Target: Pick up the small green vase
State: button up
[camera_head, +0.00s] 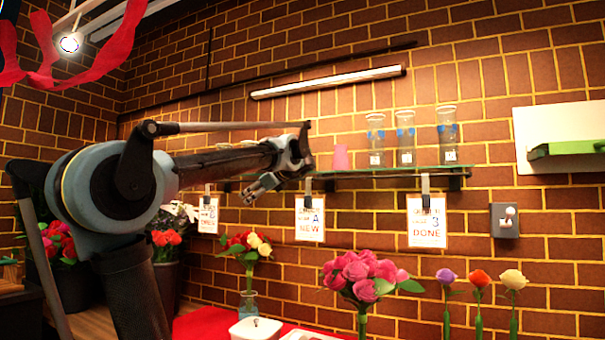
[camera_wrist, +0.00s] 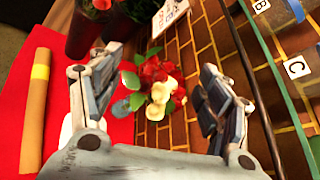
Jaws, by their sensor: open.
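A small vase (camera_head: 248,303) of clear, slightly blue-green glass stands low on the table in the head view, holding red and cream flowers (camera_head: 248,246); no other small green vase is clear. My gripper (camera_head: 264,187) is open and empty, above these flowers and just under the left part of the glass shelf. In the wrist view, my gripper (camera_wrist: 160,70) has its fingers wide apart, with the red and cream flowers (camera_wrist: 160,80) seen between them and farther off. The vase itself is not clear in the wrist view.
A glass shelf (camera_head: 390,172) carries several clear glasses (camera_head: 405,140) and a pink cup (camera_head: 340,157). Hanging cards (camera_head: 310,220) are below it. A pink bouquet (camera_head: 365,275) and single flowers stand right. A brown roll (camera_wrist: 35,105) lies on red cloth (camera_wrist: 60,60).

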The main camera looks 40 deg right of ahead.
jog(key=s+d+r+m+t+h, duration=0.25)
jog(key=s+d+r+m, duration=0.3)
jog(key=d+r, duration=0.4)
jog(key=s+d+r+m+t+h, duration=0.1)
jog(key=s+d+r+m+h, duration=0.35)
jog(key=s+d+r, duration=0.4)
jog(key=shift+m+y, duration=0.3)
jog(key=x, duration=0.6)
jog(key=d+x, duration=0.1)
jog(key=x, duration=1.2)
jog(key=shift+s+d+r, duration=0.1)
jog(key=shift+s+d, duration=0.05)
jog(key=shift+d, duration=0.2)
grip_shut()
